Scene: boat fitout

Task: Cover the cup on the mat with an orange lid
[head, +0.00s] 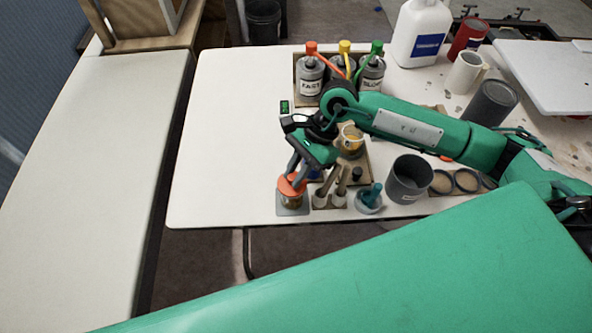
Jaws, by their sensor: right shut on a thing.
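My right gripper (300,170) reaches down at the near side of the white table, with its fingers shut on an orange lid (290,187). The lid is right over the cup (291,200), a small brownish cup standing on a grey mat (292,212). The lid hides the cup's rim. I cannot tell whether the lid rests on the rim or is slightly above it. My left gripper is not in view.
Right of the mat are a holder with upright handles (330,199), a teal-handled tool in a pale dish (368,198) and a dark grey bucket (409,180). Pump bottles (311,77) stand behind. The white table (225,150) is clear on the left.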

